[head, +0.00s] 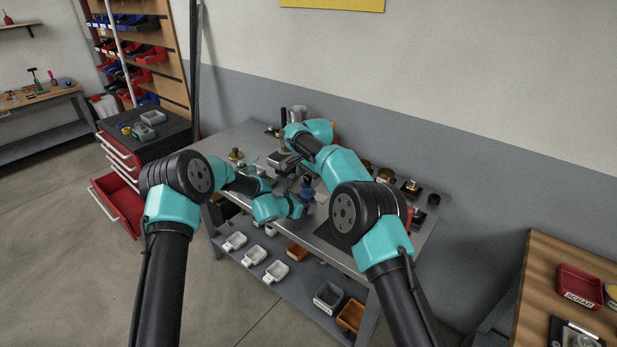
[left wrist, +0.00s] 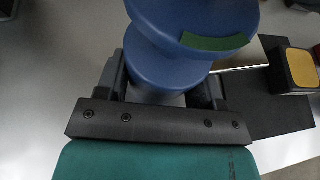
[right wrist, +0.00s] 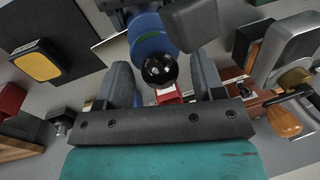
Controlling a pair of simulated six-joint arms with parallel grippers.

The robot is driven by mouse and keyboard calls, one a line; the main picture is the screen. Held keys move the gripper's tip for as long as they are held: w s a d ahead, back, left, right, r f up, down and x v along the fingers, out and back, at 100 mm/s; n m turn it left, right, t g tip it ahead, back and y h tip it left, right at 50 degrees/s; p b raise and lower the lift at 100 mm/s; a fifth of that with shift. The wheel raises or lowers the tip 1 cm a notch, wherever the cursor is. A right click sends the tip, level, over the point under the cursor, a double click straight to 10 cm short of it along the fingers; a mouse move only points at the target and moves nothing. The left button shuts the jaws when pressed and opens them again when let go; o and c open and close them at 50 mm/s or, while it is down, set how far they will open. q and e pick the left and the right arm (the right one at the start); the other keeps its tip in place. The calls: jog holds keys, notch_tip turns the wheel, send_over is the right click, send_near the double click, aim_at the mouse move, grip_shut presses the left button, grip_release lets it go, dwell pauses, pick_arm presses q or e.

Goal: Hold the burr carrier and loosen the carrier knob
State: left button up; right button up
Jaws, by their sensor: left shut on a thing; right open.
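The burr carrier is a blue round body (left wrist: 165,65) with a green patch on its wide upper part. My left gripper (left wrist: 160,85) is shut on its narrower part, one finger on each side. The carrier knob is a glossy black ball (right wrist: 160,70) at the end of the blue body. My right gripper (right wrist: 163,85) is open, with its fingers on either side of the knob and visible gaps between. Whether the carrier touches the bench is hidden.
The grey bench (head: 240,137) holds several metal and brass parts behind and right of my grippers. A yellow-topped black block (left wrist: 298,68) stands close to the carrier. A wooden-handled tool (right wrist: 284,120) lies to the right in the right wrist view. White trays (head: 255,255) sit on the lower shelf.

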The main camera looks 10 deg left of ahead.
jog(key=shift+c, duration=0.3)
jog(key=c, duration=0.9)
jog(key=shift+o, duration=0.2)
jog(key=shift+n, duration=0.5)
jog(key=shift+w+n+g, duration=0.1)
jog(key=shift+n+g, duration=0.4)
jog(key=shift+n, duration=2.1)
jog(key=o, duration=0.9)
jog(key=shift+m, duration=0.3)
